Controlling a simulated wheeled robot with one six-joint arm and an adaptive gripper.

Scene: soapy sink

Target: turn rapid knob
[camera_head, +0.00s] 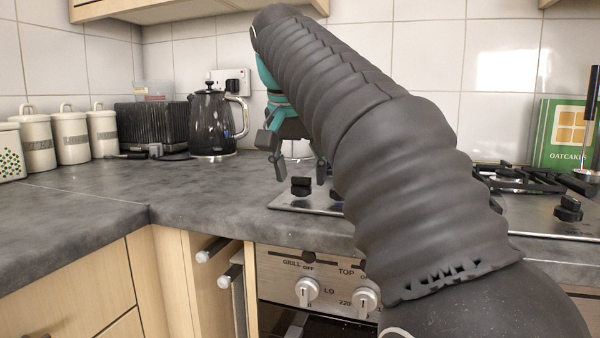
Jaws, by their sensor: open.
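A black hob knob (301,187) stands on the front left part of the steel hob (290,202). A second black knob (568,208) stands on the right side of the hob. No "rapid" label can be read, so I cannot tell which knob is the rapid one. My gripper (300,177) is open and empty, fingers pointing down, and appears above or behind the left knob. The distance between them is unclear. My dark, sleeved arm hides the middle of the hob and part of the gripper.
Oven knobs (307,290) sit on the front panel below the worktop. A black kettle (212,124), a toaster (153,126) and white canisters (70,138) stand at the back left. Pan supports (530,180) and a green oatcakes box (567,135) are at right. The left worktop (110,195) is clear.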

